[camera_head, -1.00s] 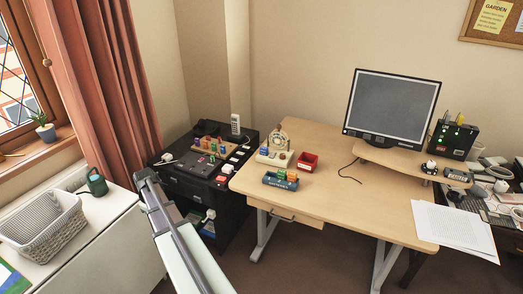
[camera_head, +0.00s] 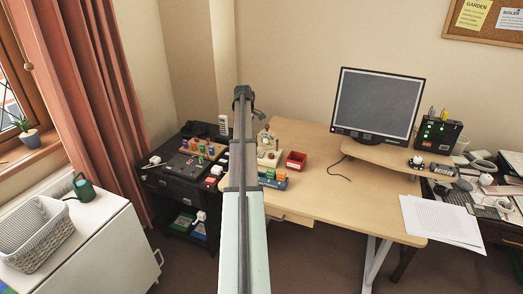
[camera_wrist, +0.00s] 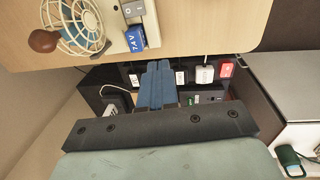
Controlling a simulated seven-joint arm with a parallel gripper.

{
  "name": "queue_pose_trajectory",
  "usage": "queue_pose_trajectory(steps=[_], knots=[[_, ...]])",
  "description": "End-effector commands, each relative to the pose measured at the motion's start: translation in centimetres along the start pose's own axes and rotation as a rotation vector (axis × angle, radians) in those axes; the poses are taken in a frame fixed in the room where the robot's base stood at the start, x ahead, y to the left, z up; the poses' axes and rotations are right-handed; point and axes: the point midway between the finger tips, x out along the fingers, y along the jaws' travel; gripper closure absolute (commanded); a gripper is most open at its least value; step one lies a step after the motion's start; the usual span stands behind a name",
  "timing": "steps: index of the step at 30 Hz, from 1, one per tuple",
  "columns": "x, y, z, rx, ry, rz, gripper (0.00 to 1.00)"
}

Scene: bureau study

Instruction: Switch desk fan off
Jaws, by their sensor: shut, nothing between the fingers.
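The desk fan (camera_head: 267,140) is cream with a round wire cage. It stands at the left end of the wooden desk (camera_head: 320,190), partly hidden by my arm in the head view. In the wrist view, the fan's cage (camera_wrist: 72,24) with a brown ball shows at the top left. A small grey switch (camera_wrist: 133,9) shows beside it on a cream base; its position is unclear. My gripper (camera_wrist: 160,66) has blue fingers, shut and empty, to the right of and below the fan in that view, apart from it. The head view does not show the fingers clearly.
A black cabinet (camera_head: 176,183) with several blocks and devices stands left of the desk. A red tray (camera_head: 296,161) and a blue block (camera_head: 275,180) lie near the fan. A monitor (camera_head: 376,105) stands further right. The desk's middle is mostly clear.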

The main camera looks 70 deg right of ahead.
Motion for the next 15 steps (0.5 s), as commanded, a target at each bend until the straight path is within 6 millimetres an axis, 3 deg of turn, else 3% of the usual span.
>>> queue_pose_trajectory(steps=[1,6,11,15], knots=[[-0.8,1.8,1.5,0.003,-0.001,0.004,1.0],[-2.0,4.1,4.5,-0.001,-0.006,0.006,1.0],[-1.8,4.6,5.3,-0.004,-0.008,0.007,1.0],[-0.2,4.5,5.3,-0.004,-0.008,0.006,1.0]])
